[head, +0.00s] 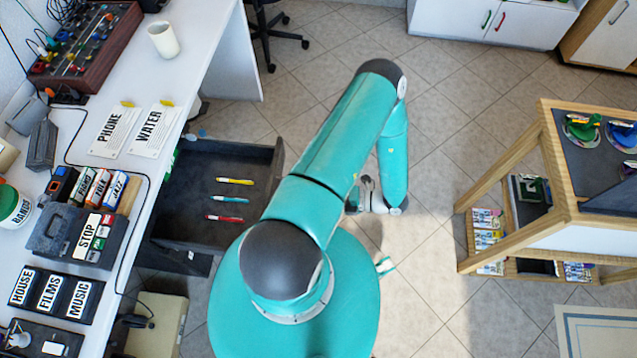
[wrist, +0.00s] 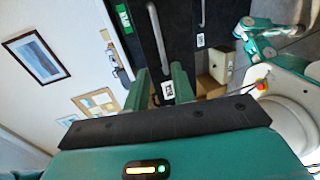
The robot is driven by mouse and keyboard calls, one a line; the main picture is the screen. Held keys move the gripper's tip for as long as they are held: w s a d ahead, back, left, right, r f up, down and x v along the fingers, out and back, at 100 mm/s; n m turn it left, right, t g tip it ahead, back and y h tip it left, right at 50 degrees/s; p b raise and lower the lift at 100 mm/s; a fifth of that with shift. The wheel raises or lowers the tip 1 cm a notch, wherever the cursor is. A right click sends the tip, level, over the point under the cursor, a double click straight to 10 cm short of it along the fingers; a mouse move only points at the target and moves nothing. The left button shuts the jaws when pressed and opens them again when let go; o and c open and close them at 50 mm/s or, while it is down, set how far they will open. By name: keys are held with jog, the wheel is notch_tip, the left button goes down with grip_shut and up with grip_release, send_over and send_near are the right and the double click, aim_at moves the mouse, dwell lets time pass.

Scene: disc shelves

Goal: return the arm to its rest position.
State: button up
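My teal arm (head: 325,150) reaches up and away from my round base, then folds back down at its far bend. My gripper (wrist: 160,78) shows in the wrist view as two green fingers standing apart, with a gap between them. Nothing is held in that gap; dark drawer fronts (wrist: 181,45) show behind it. In the head view the fingers cannot be made out clearly behind and beside the arm.
An open drawer (head: 180,225) holding yellow, cyan and red pens juts out left of my arm, under the white desk (head: 205,50). A wooden disc shelf (head: 555,160) stands at right. The tiled floor (head: 440,140) between arm and shelf is clear.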

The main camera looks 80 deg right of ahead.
dwell(0.5)
jog(key=w+d+r+n+g+y, duration=0.2)
jog(key=w+r+n+g+y, duration=0.2)
jog(key=w+r+n, duration=0.55)
jog(key=w+d+r+n+g+y, duration=0.2)
jog(key=w+r+n+g+y, duration=0.15)
jog(key=w+r+n, duration=0.55)
jog(key=w+a+r+n+g, duration=0.3)
jog(key=w+a+r+n, duration=0.1)
jog(key=w+r+n, duration=0.35)
jog(key=w+a+r+n+g+h, duration=0.2)
jog(key=w+a+r+n, duration=0.1)
jog(key=a+r+n, duration=0.45)
jog(key=w+a+r+n+g+h, duration=0.2)
jog(key=w+a+r+n, duration=0.2)
jog(key=a+r+n, duration=0.35)
jog(key=s+a+r+n+t+h, duration=0.2)
jog(key=a+r+n+t+h, duration=0.2)
jog(key=a+r+n, duration=0.6)
jog(key=a+n, duration=0.2)
jog(key=a, duration=0.1)
jog(key=shift+s+a+n, duration=0.2)
jog(key=shift+s+n, duration=0.1)
